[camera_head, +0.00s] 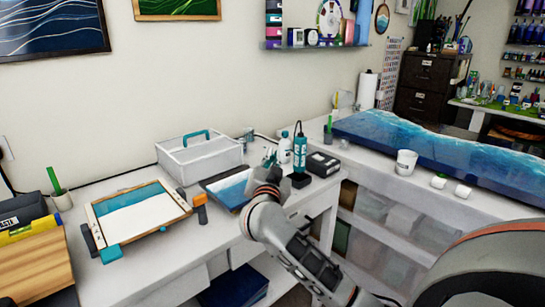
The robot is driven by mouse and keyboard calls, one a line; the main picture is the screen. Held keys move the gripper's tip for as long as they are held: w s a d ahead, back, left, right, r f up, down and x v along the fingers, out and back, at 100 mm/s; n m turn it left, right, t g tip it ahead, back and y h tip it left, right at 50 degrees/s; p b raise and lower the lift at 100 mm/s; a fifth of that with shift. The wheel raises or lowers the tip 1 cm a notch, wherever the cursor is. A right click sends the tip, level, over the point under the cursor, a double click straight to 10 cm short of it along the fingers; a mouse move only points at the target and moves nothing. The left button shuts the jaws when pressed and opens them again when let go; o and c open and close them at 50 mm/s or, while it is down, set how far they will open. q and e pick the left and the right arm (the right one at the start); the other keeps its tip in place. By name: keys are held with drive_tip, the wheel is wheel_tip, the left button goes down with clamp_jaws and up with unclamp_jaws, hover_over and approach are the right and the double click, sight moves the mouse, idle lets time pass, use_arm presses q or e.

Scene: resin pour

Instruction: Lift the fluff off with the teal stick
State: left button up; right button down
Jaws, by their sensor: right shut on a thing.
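My right gripper (266,177) is over the right end of the small blue-and-white panel (228,187). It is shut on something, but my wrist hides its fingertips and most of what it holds. Slim teal bits (269,158) show just above it; I cannot tell whether they belong to a stick in its grip. A wood-framed panel (176,190) with a teal band and a white area lies to the left. I cannot make out any fluff on either panel. My left gripper is not in view.
A white box with a teal handle (200,163) stands behind the panels. A teal torch (300,150) and a dark box (323,164) stand right of my gripper. A large blue slab (430,145) lies on the right counter.

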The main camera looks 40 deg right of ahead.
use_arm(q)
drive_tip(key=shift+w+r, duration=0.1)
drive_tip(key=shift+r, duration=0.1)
use_arm(e)
drive_tip(key=shift+f, duration=0.35)
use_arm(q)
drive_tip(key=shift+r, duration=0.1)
use_arm(e)
drive_tip(key=shift+r, duration=0.1)
drive_tip(key=shift+r+p, duration=0.7)
drive_tip(key=shift+p, duration=0.3)
wheel_tip(320, 180, up, 3)
drive_tip(key=p, duration=0.4)
drive_tip(key=shift+p, duration=0.4)
drive_tip(key=shift+r+p, duration=0.2)
drive_tip(key=shift+p, duration=0.1)
drive_tip(key=shift+r+p, duration=0.25)
drive_tip(key=shift+p, duration=0.05)
drive_tip(key=shift+r+p, duration=0.3)
drive_tip(key=shift+p, duration=0.1)
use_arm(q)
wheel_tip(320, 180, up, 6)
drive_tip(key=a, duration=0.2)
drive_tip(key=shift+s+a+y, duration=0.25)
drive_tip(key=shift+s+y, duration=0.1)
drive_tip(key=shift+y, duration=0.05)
